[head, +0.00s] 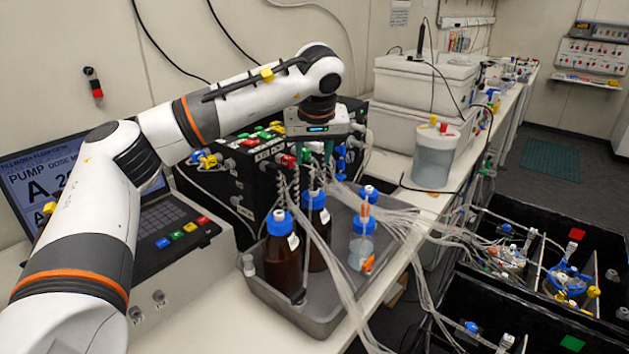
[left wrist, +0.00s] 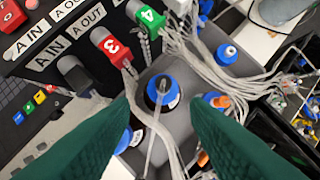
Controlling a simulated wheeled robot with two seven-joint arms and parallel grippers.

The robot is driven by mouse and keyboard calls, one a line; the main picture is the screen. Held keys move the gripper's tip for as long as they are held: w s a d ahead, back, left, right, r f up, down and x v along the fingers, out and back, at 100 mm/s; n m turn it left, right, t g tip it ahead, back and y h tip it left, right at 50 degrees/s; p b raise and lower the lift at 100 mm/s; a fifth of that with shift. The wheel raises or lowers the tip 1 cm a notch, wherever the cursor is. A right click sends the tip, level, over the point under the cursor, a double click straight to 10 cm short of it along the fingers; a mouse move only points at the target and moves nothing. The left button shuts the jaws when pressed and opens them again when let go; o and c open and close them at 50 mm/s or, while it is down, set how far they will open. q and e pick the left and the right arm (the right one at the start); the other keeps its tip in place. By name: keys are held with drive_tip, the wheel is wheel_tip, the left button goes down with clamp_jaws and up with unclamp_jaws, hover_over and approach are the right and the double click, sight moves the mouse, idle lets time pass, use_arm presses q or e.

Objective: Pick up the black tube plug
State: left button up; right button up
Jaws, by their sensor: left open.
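What looks like the black tube plug (left wrist: 75,71) is a dark plug on the black pump box, in the left wrist view. It sits left of a red plug marked 3 (left wrist: 109,46) and a green plug marked 4 (left wrist: 147,16). I cannot pick the black plug out surely in the head view. My left gripper (left wrist: 160,103) is open, its green fingers apart, with a blue-capped bottle (left wrist: 161,92) showing beyond the gap. The black plug lies beyond and left of the left fingertip. In the head view the left gripper (head: 318,160) hangs in front of the pump box. My right gripper is not in view.
A grey tray (head: 315,326) holds brown bottles (head: 282,262) with blue caps and a clear bottle (head: 361,252). Bundles of pale tubes (head: 402,222) run right to black crates (head: 505,325). A laptop-like pump display (head: 45,170) stands left.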

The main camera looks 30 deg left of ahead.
sight(313, 178)
use_arm(q)
drive_tip(key=p+x, duration=0.1)
drive_tip(key=x, duration=0.1)
drive_tip(key=w+p+x, duration=0.1)
drive_tip(key=x, duration=0.2)
drive_tip(key=shift+a, duration=0.15)
drive_tip(key=shift+p+x, duration=0.3)
drive_tip(key=shift+x, duration=0.85)
drive_tip(key=shift+f, duration=0.3)
drive_tip(key=shift+w+f, duration=0.1)
drive_tip(key=c, duration=0.8)
clamp_jaws()
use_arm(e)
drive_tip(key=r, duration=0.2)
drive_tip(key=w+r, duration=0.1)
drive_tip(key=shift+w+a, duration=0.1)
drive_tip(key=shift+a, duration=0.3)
